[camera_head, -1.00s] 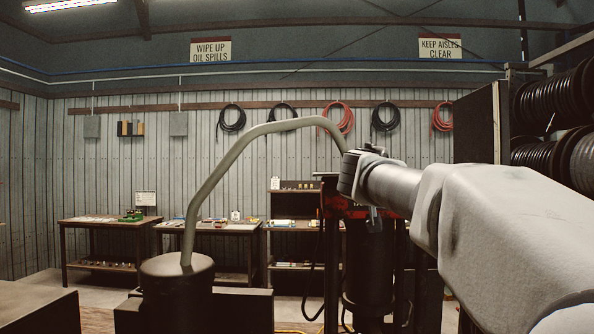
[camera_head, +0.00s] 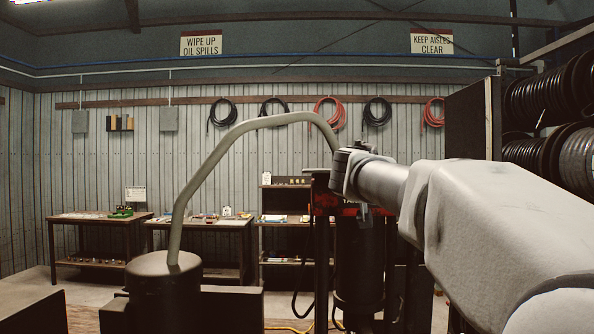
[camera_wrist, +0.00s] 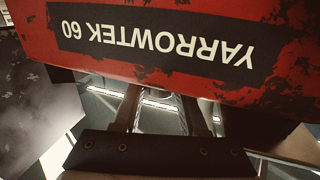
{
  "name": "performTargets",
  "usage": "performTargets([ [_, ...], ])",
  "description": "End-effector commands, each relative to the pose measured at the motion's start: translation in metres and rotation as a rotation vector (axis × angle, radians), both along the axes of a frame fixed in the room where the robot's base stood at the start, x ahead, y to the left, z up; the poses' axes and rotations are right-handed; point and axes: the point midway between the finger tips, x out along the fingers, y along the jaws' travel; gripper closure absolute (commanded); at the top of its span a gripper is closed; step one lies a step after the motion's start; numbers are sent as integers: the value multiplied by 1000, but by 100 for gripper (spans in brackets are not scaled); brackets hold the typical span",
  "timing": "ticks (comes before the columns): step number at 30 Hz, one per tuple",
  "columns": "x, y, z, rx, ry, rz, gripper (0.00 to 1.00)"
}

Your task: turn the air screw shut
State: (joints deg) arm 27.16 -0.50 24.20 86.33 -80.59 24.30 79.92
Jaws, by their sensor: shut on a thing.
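The red crimper body (camera_wrist: 155,35) fills the top of the wrist view, with "YARROWTEK 60" upside down on a black label. My gripper (camera_wrist: 163,98) reaches up to its lower edge, its two dark fingers apart from each other. The fingertips are hidden behind the red body. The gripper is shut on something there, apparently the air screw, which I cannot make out. In the head view the crimper (camera_head: 350,210) shows red and dark below my wrist. My arm hides part of it.
A grey bent tube (camera_head: 205,160) rises from a dark cylinder (camera_head: 165,285) at the left and arches over to my wrist. Black hose reels (camera_head: 545,105) stand at the right. Benches (camera_head: 95,230) line the back wall.

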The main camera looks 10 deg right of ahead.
Motion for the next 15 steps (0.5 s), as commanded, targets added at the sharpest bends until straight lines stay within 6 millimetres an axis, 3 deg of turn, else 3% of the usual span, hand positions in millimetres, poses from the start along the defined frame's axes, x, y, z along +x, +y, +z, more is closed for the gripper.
performTargets([
  [15, 1, 0, -1, 3, 10, 124, 100],
])
